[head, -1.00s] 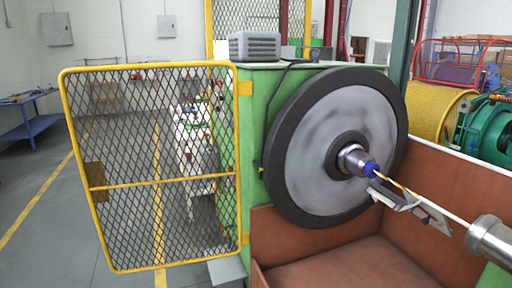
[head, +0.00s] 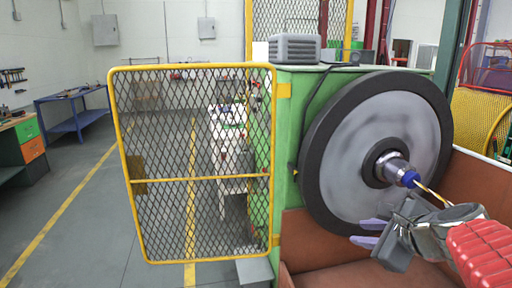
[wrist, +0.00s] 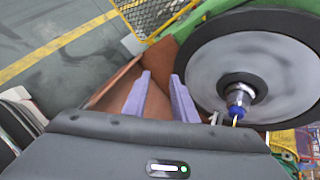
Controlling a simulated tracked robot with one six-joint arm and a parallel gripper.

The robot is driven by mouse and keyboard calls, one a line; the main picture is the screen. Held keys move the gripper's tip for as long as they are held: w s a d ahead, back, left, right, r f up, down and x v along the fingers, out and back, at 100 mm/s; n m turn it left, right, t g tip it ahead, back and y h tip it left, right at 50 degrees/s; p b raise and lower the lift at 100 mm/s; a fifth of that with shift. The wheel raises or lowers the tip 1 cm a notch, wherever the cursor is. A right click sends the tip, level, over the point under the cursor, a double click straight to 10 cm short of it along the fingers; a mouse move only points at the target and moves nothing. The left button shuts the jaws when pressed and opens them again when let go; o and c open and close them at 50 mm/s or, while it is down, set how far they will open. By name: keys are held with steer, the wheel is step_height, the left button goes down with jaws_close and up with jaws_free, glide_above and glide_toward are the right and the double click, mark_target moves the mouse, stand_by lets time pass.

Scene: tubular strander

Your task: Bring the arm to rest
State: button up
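My gripper (head: 372,233) is at the lower right of the head view, in front of the lower part of the big wheel. Its two purple fingers stand apart with nothing between them. In the wrist view the open fingers (wrist: 160,98) point at the brown trough (wrist: 156,104). The grey wheel with a black rim (head: 385,150) is beside the gripper, with a steel hub and a blue nozzle (head: 409,178) at its centre. A yellowish strand runs from the nozzle and passes behind my arm in the head view.
A yellow mesh gate (head: 196,165) stands open left of the green machine housing (head: 291,120). A blue table (head: 72,124) and a workbench with green and orange drawers (head: 30,143) are at the far left. The grey floor between them and the gate is clear.

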steer(key=s+a+f+n+g+y, duration=0.2)
steer(key=s+a+f+n+g, duration=0.2)
steer(key=s+a+n, duration=0.55)
steer(key=s+f+n+h, duration=0.4)
steer(key=s+n, duration=0.4)
steer(key=n, duration=0.7)
steer(key=shift+s+f+g, duration=0.15)
steer(key=shift+s+g, duration=0.1)
steer(key=shift+g, duration=0.15)
